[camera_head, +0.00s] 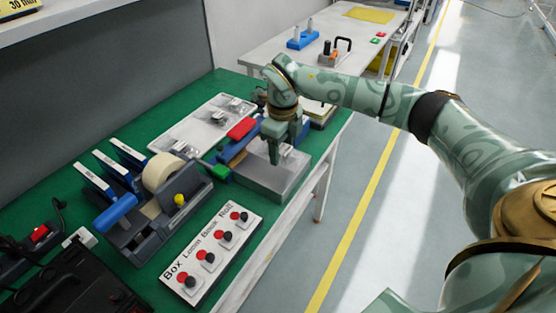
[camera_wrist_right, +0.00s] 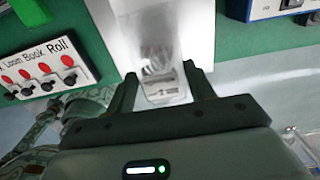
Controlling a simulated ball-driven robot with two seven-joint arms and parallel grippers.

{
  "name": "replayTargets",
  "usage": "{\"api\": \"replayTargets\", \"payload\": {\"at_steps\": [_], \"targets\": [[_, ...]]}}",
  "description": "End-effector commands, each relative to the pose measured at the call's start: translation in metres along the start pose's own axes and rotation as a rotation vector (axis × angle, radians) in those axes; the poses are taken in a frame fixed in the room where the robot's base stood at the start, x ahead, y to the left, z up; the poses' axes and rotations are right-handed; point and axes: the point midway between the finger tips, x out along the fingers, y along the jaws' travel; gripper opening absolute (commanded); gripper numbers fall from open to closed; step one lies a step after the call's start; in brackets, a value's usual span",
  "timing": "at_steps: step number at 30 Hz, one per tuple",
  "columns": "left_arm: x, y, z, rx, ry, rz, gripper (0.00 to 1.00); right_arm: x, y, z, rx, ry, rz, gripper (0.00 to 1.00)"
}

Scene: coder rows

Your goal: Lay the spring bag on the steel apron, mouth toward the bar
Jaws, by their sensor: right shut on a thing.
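The steel apron (camera_head: 268,186) is a grey metal block at the table's front edge, in front of the sealer with its blue bar (camera_head: 238,148). My right gripper (camera_head: 282,150) points down over the apron. In the right wrist view, its two fingers (camera_wrist_right: 162,90) are shut on the near end of the spring bag (camera_wrist_right: 160,62), a clear bag with grey contents. The bag extends away from the fingers over the pale apron (camera_wrist_right: 108,30). In the head view the gripper mostly hides the bag. I cannot tell whether it touches the apron. My left gripper is not in view.
A white tray (camera_head: 178,132) holding other clear bags lies behind the sealer. A tape dispenser (camera_head: 150,215) and a labelled button panel (camera_head: 212,250) stand to the left. Open floor lies right of the green table. Another table (camera_head: 270,50) stands farther back.

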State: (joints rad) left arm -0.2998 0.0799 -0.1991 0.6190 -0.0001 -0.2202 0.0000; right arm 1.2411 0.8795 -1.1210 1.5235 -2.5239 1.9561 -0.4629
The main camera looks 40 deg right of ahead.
Motion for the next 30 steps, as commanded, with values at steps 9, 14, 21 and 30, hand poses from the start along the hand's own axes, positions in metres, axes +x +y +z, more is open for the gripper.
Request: {"api": "replayTargets", "payload": {"at_steps": [9, 14, 21, 30], "targets": [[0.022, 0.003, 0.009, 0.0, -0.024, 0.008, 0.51, 0.043, -0.004, 0.008, -0.002, 0.003, 0.002, 0.31], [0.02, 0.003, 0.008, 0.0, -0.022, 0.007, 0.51, 0.04, -0.005, 0.008, -0.001, -0.002, -0.002, 0.27], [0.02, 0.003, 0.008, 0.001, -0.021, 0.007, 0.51, 0.043, -0.005, 0.007, -0.002, -0.001, -0.001, 0.56], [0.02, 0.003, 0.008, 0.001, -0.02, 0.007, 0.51, 0.042, -0.004, 0.007, -0.001, -0.001, -0.001, 0.76]]}}
